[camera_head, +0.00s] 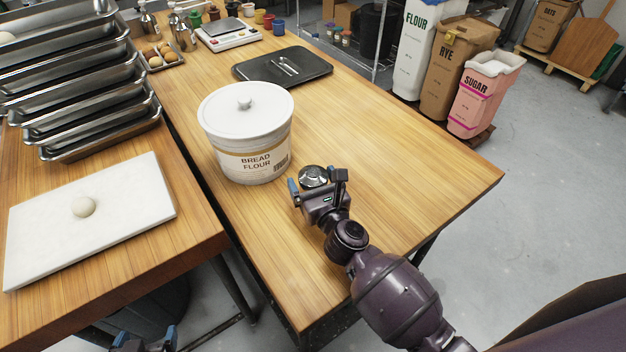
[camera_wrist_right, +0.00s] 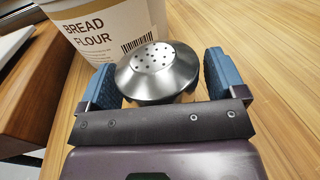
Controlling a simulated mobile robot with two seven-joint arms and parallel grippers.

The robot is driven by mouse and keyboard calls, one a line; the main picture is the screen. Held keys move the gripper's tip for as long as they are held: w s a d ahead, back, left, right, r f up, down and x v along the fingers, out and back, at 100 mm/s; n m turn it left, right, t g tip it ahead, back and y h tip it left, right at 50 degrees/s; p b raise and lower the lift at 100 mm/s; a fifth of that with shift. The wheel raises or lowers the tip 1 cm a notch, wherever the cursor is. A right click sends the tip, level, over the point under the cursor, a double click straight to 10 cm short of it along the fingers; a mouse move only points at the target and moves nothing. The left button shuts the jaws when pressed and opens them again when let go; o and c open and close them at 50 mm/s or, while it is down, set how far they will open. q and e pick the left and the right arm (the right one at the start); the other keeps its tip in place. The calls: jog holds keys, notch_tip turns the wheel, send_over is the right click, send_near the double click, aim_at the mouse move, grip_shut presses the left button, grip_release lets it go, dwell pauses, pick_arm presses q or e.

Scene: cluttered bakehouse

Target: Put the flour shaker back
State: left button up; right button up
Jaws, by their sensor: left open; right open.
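The flour shaker (camera_head: 312,175), with a domed metal top full of holes, stands on the wooden table just in front of the bread flour tub (camera_head: 246,135). In the right wrist view the shaker (camera_wrist_right: 157,72) sits between the two blue fingers of my right gripper (camera_wrist_right: 160,85), which is open around it. My right gripper (camera_head: 318,187) hides the shaker's lower part in the head view. My left gripper (camera_head: 145,340) is open and empty at the bottom edge, low beside the left table. The tub (camera_wrist_right: 105,30) also shows behind the shaker in the wrist view.
A black tray (camera_head: 258,70) and a scale (camera_head: 228,35) are farther back. The table right of the tub is clear.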

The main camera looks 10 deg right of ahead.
jog(key=shift+r, duration=0.3)
jog(key=s, duration=0.3)
jog(key=s+d, duration=0.1)
jog(key=s, duration=0.6)
jog(key=shift+s+d+f, duration=0.2)
jog(key=shift+s+d, duration=0.05)
jog(key=shift+d, duration=0.1)
jog(key=shift+s+d, duration=0.1)
jog(key=shift+s, duration=0.6)
jog(key=shift+r, duration=0.1)
